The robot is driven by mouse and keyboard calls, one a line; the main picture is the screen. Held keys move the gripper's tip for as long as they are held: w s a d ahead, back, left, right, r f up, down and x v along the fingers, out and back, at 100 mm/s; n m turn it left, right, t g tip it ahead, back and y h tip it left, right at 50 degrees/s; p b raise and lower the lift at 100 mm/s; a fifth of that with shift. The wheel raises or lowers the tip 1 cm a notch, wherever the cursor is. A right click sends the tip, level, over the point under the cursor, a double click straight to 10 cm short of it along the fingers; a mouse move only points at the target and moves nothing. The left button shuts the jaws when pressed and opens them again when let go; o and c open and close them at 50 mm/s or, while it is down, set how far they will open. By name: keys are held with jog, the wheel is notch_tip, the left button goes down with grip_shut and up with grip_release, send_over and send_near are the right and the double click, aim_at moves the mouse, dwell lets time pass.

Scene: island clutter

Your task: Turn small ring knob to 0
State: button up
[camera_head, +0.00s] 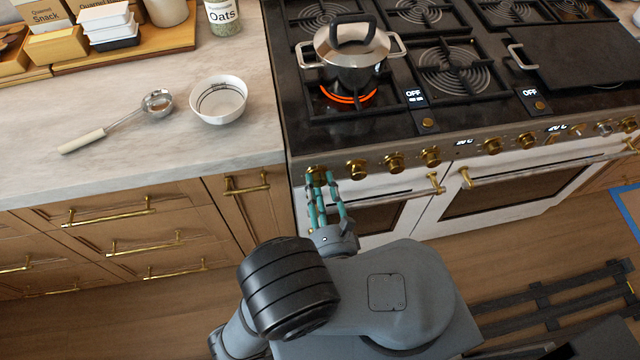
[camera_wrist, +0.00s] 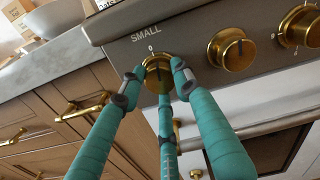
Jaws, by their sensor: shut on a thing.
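The small ring knob (camera_wrist: 157,72) is brass, at the left end of the stove's front panel, under the printed word SMALL and a 0 mark. My gripper (camera_wrist: 155,80) has teal fingers closed around the knob from the sides and below. In the head view, my gripper (camera_head: 325,192) reaches up to this knob (camera_head: 315,175) and partly hides it. The knob's exact pointer angle is hard to tell. A steel pot (camera_head: 351,58) stands on the front left burner, whose ring (camera_head: 349,95) glows orange-red.
More brass knobs (camera_head: 394,162) run rightward along the panel, the nearest (camera_wrist: 232,48) close to my fingers. Oven handles (camera_head: 437,184) sit below. The counter at left holds a white bowl (camera_head: 219,99) and a ladle (camera_head: 110,127). Floor in front is partly clear.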

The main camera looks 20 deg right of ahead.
jog(key=shift+r+n, duration=0.2)
jog(key=shift+n, duration=0.9)
jog(key=o, duration=0.8)
jog(key=shift+o, duration=1.2)
jog(key=shift+a, duration=0.1)
jog(key=shift+o, duration=0.5)
jog(key=shift+f, duration=0.1)
jog(key=shift+s, duration=0.1)
jog(key=s+a, duration=0.1)
jog(key=s, duration=0.6)
